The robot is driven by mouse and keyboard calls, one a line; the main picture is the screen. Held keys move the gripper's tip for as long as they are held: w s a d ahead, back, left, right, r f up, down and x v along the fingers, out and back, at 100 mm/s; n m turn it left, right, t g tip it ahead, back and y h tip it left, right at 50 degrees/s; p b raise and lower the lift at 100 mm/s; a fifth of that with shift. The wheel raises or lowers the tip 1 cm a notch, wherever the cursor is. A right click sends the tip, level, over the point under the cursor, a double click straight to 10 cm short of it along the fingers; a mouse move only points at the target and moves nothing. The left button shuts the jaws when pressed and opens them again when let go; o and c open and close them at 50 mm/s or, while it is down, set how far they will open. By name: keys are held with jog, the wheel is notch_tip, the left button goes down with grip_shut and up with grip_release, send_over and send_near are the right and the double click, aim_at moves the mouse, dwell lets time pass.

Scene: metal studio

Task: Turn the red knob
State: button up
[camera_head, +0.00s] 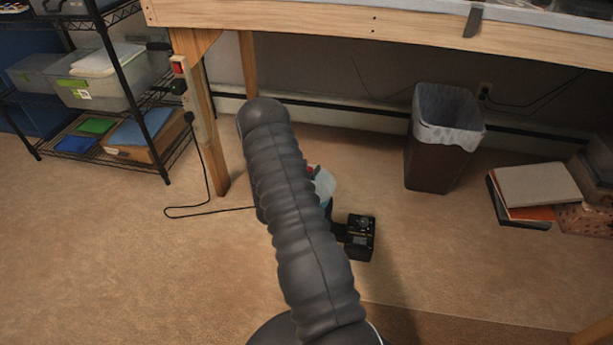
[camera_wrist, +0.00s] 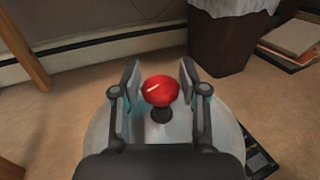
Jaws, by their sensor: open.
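The red knob (camera_wrist: 160,91) is round and glossy and sits on a short dark stem above a pale round plate (camera_wrist: 103,131). In the wrist view it lies between the two fingertips of my gripper (camera_wrist: 160,80), which are open on either side of it with small gaps. I cannot tell whether a finger touches it. In the head view my arm hides most of the knob and gripper; a bit of red (camera_head: 311,169) and part of the pale plate (camera_head: 325,187) show beside the arm.
A black boxy device (camera_head: 360,237) is on the floor right of my arm. A wooden table (camera_head: 320,17) spans the back. A lined waste bin (camera_head: 432,165), books (camera_head: 535,185) and a wire shelf (camera_head: 125,60) stand around. The carpet at left is mostly clear, with a cord.

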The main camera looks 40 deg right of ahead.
jog(key=v, duration=1.2)
jog(key=s+a+r+m+g+y+b, duration=0.1)
jog(key=s+a+r+m+g+y, duration=0.1)
jog(key=s+r+m, duration=0.5)
jog(key=s+a+r+m+g+y+b, duration=0.2)
jog(key=s+r+m+g, duration=0.5)
jog(key=r, duration=0.5)
jog(key=shift+s+r+m+y, duration=0.35)
jog(key=shift+m+y, duration=0.05)
jog(key=shift+y, duration=0.5)
jog(key=shift+a, duration=0.1)
